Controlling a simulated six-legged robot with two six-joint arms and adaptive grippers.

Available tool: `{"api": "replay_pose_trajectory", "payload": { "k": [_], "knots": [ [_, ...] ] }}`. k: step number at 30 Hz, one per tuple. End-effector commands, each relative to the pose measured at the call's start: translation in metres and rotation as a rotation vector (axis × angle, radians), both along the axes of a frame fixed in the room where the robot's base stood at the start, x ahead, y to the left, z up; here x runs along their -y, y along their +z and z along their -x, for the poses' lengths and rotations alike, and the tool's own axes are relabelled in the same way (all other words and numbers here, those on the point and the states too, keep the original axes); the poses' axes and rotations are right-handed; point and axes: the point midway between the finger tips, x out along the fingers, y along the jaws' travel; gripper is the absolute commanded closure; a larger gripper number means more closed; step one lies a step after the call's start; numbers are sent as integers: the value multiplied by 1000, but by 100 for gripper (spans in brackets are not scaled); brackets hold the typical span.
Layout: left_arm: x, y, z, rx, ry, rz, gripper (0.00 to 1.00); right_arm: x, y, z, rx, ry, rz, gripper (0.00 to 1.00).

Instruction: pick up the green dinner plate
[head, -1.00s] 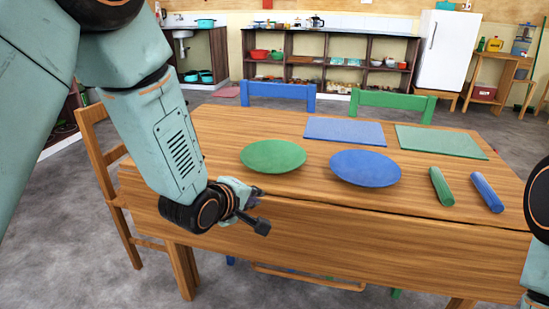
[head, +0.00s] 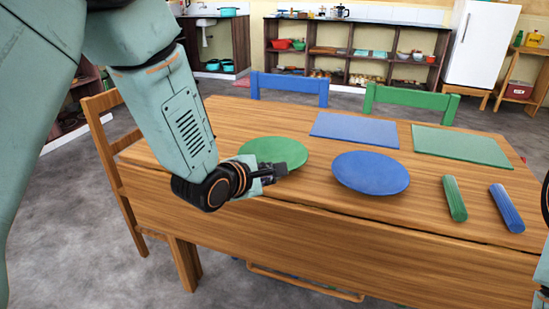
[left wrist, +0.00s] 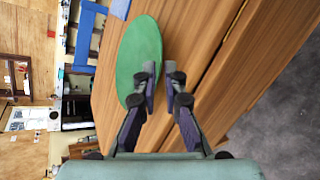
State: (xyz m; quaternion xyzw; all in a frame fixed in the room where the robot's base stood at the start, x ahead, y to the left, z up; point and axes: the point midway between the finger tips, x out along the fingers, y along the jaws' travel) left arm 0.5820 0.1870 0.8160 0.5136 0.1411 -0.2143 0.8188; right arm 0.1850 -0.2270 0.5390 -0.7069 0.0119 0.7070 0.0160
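The green dinner plate (head: 272,150) lies on the wooden table near its front left edge; it also shows in the left wrist view (left wrist: 138,52). My left gripper (head: 284,170) is at the plate's near rim and hides part of it in the head view. In the left wrist view the fingers (left wrist: 161,78) are apart with a narrow gap. One finger overlaps the plate and the other is over bare wood, with the rim near the gap. I cannot tell whether they touch the plate. My right gripper is out of view.
A blue plate (head: 370,173) lies just right of the green one on the table (head: 330,225). Blue (head: 355,129) and green (head: 461,146) mats lie behind. A green roll (head: 454,199) and a blue roll (head: 506,208) lie at the right. Chairs stand around the table.

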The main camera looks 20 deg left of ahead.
Motion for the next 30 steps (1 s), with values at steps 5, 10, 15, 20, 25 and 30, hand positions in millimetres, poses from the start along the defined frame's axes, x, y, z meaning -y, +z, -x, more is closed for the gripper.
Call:
{"api": "replay_pose_trajectory", "payload": {
  "k": [5, 10, 15, 20, 25, 30],
  "knots": [
    [1, -4, -6, -5, 14, 26, 91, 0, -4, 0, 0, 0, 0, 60],
    [5, -14, -22, -5, 14, 24, 91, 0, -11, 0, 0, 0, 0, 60],
    [8, -23, -41, -4, 13, 22, 91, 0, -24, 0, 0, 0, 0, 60],
    [12, -33, -60, -5, 13, 22, 91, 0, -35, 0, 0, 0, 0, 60],
    [15, -36, -71, -5, 13, 22, 91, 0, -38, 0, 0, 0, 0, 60],
    [15, -35, -71, -6, 14, 22, 91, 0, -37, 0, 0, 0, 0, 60]
  ]
}}
